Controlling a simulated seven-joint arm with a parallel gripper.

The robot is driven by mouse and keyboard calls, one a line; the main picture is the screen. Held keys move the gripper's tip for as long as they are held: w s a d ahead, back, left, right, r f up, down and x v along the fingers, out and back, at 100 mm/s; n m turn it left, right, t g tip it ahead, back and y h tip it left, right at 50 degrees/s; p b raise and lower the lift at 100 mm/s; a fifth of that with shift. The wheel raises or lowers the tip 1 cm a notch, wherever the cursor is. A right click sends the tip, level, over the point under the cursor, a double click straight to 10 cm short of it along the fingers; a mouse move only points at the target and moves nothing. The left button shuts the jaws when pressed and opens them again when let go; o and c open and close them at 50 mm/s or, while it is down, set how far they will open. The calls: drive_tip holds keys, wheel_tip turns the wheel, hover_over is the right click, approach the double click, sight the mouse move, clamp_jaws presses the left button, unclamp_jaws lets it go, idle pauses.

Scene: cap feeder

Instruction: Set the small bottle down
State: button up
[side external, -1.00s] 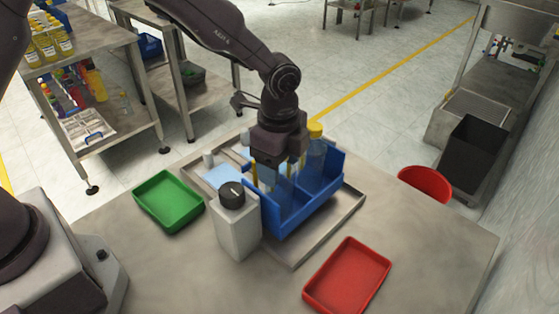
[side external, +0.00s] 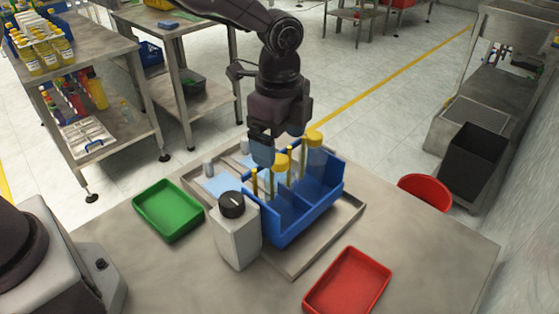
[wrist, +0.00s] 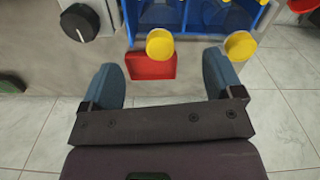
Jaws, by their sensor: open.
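A clear small bottle with a yellow cap (side external: 281,163) stands in the blue bin (side external: 297,222), close under my gripper (side external: 274,150). In the wrist view its yellow cap (wrist: 159,43) lies between and just beyond my fingertips. My gripper (wrist: 160,64) is open and empty, with its blue-grey fingers apart and clear of the cap. A second yellow-capped bottle (side external: 314,140) stands in the bin farther right; its cap (wrist: 240,45) shows beyond my right finger in the wrist view. The lower parts of both bottles are partly hidden by the bin.
The bin sits on a metal tray (side external: 295,272). A green tray (side external: 168,211) is at left, a red tray (side external: 347,278) at front right. Thin yellow posts rise near the bin's back.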

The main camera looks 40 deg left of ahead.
wheel_tip(320, 180, up, 5)
drive_tip(key=shift+f, duration=0.15)
drive_tip(key=shift+s+a+r, duration=0.15)
drive_tip(key=shift+a+r, duration=0.05)
drive_tip(key=shift+r, duration=0.1)
drive_tip(key=s+a+r+n+t, duration=0.2)
drive_tip(key=s+a+r+n, duration=0.2)
drive_tip(key=s+a+n, duration=0.3)
drive_tip(key=s+a+r+n+t, duration=0.3)
drive_tip(key=s+a+n, duration=0.4)
drive_tip(key=s, duration=0.7)
drive_tip(key=shift+s+r+n+t, duration=0.2)
drive_tip(key=shift+r+n+t, duration=0.1)
drive_tip(key=shift+r+n, duration=0.6)
drive_tip(key=shift+a, duration=0.1)
